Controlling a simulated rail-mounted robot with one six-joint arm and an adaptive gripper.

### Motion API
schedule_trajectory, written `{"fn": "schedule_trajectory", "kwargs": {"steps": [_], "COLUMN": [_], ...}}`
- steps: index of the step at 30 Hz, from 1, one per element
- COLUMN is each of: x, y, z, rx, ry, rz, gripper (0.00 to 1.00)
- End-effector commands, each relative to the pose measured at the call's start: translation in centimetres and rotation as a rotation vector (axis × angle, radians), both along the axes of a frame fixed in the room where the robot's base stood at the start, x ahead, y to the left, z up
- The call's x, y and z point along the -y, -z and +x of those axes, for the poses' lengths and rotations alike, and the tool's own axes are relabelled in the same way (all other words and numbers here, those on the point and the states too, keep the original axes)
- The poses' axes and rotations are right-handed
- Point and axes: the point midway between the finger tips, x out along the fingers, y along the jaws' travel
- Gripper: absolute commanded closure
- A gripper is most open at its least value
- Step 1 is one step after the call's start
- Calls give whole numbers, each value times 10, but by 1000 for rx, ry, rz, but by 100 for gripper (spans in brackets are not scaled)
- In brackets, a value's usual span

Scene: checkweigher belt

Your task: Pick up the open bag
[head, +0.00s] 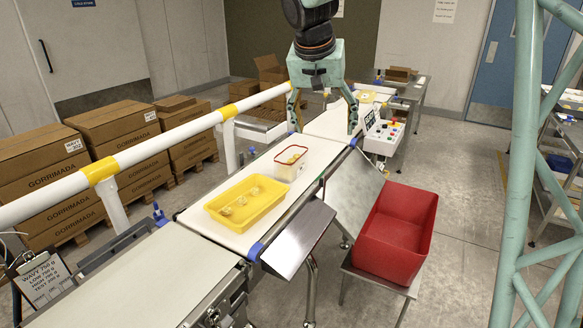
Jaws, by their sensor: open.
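A whitish, open-topped container with a red rim (290,160) stands on the white belt, with yellowish contents showing inside. It may be the open bag, but I cannot tell for sure at this size. My gripper (324,128) points down over the belt, beyond and a little right of this container. Its two fingers are spread wide with nothing seen between them. A yellow tray (222,215) with a few small pale items in it sits nearer on the belt. Another pale yellow item (365,96) lies farther along the belt, behind my gripper.
A red bin (398,262) stands right of the belt, beside sloping metal chutes (300,238). A control box (383,137) with buttons is on the belt's right side. A white and yellow rail (160,147) runs along the left, before stacked cartons (115,125).

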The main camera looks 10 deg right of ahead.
Motion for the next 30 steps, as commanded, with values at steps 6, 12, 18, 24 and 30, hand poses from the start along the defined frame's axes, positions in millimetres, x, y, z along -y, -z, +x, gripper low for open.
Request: {"fn": "schedule_trajectory", "kwargs": {"steps": [6, 12, 18, 24, 30], "x": [-6, -11, -17, -23, -31], "y": [15, 31, 51, 73, 98], "z": [48, 91, 132, 170, 207], "rx": [12, 28, 44, 61, 79], "ry": [33, 64, 94, 122, 149], "rz": [-7, -11, -15, -19, -21], "gripper": [28, 28, 28, 28, 28]}}
